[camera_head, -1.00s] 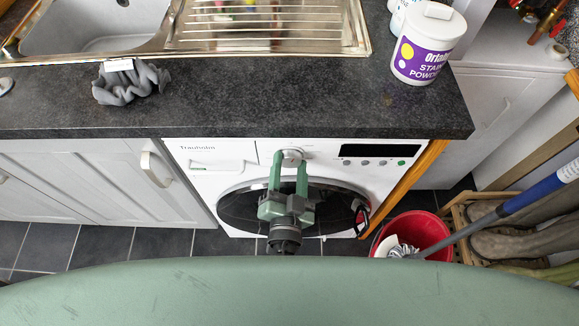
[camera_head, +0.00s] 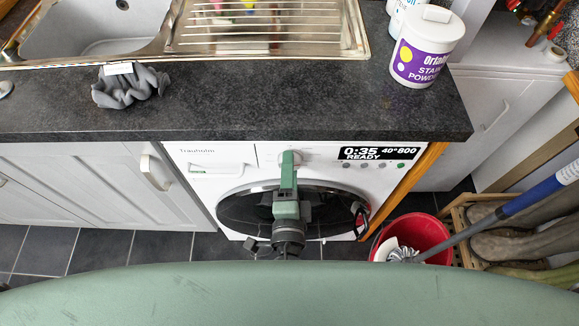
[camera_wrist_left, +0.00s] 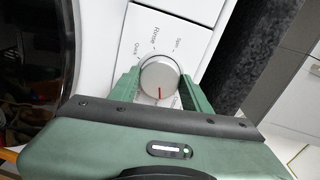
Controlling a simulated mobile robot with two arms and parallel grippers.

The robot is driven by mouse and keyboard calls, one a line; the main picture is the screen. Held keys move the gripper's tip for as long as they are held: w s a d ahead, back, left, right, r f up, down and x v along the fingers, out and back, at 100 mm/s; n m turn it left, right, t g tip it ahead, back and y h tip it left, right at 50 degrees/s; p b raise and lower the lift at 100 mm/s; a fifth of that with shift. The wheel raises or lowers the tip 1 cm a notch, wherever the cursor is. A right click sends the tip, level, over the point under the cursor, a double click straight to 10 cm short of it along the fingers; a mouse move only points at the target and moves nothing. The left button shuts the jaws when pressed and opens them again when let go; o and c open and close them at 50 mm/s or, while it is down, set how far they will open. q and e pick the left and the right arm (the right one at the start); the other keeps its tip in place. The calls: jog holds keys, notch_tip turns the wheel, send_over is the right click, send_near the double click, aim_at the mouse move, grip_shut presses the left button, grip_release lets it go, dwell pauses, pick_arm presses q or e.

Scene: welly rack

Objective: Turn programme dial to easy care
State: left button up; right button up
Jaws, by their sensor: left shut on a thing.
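The washing machine (camera_head: 214,158) is white and stands under the dark worktop. Its programme dial (camera_wrist_left: 160,78) is a round silver knob with a red pointer line, seen in the left wrist view. The words Rinse, Spin and Quick show on the panel around it; the easy care mark cannot be made out. My left gripper (camera_head: 289,158) is shut on the dial, one green finger on each side. In the head view the gripper covers most of the dial. The display (camera_head: 379,153) is lit and reads 0:35, 40°, 800 and READY. My right gripper is not in view.
A red bucket (camera_head: 436,236) with a mop stands right of the machine, beside a wooden rack of boots (camera_head: 500,247). On the worktop (camera_head: 270,100) are a grey cloth (camera_head: 128,88) and a stain powder tub (camera_head: 425,50).

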pick_arm(q)
jog(key=shift+m, duration=0.7)
jog(key=shift+f, duration=0.1)
jog(key=o, duration=1.4)
jog(key=shift+c, duration=0.2)
jog(key=s+b, duration=0.1)
jog(key=s, duration=0.7)
jog(key=shift+r, duration=0.25)
jog(key=shift+w+f, duration=0.1)
